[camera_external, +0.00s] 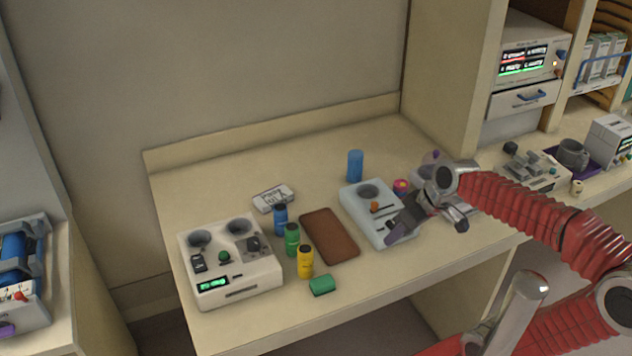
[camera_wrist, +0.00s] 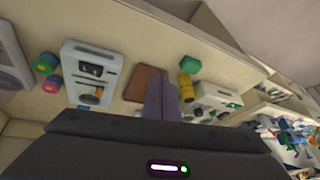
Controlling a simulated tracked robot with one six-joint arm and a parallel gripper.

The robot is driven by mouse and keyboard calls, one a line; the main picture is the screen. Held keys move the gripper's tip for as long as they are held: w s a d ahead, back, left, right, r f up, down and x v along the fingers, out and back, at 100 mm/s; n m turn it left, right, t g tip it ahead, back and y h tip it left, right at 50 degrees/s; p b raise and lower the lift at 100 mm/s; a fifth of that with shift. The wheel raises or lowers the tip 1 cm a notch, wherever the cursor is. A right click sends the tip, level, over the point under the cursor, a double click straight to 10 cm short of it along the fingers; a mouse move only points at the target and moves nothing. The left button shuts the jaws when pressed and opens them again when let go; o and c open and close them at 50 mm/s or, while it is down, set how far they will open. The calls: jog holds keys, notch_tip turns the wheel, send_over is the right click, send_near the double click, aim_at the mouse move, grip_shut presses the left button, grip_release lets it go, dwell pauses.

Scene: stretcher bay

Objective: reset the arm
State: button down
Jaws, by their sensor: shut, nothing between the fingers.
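My red arm reaches in from the right in the external view. My gripper (camera_external: 402,224) is above the right part of the counter, in front of the pale blue device (camera_external: 359,203), and hides part of it. In the wrist view the fingers of my gripper (camera_wrist: 161,88) are together with nothing between them, and they overlap the brown pad (camera_wrist: 139,86) in the picture. I cannot tell the exact height of the fingertips above the counter.
On the counter (camera_external: 330,292) stand a white device (camera_external: 232,286) with two round wells, blue (camera_external: 281,219), green (camera_external: 292,240) and yellow (camera_external: 305,262) bottles, a green block (camera_external: 321,285), a brown pad (camera_external: 329,236) and a blue cylinder (camera_external: 355,166). A tall shelf wall (camera_external: 452,75) rises behind my arm.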

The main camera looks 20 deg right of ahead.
jog(key=s+d+f+m+t+h, duration=0.1)
jog(key=s+d+m+h, duration=0.1)
jog(key=d, duration=0.6)
jog(key=s+m, duration=0.1)
jog(key=s, duration=0.1)
jog(key=shift+s+f+h, duration=0.25)
jog(key=shift+s+h, duration=0.05)
jog(key=shift+h, duration=0.1)
dwell(2.3)
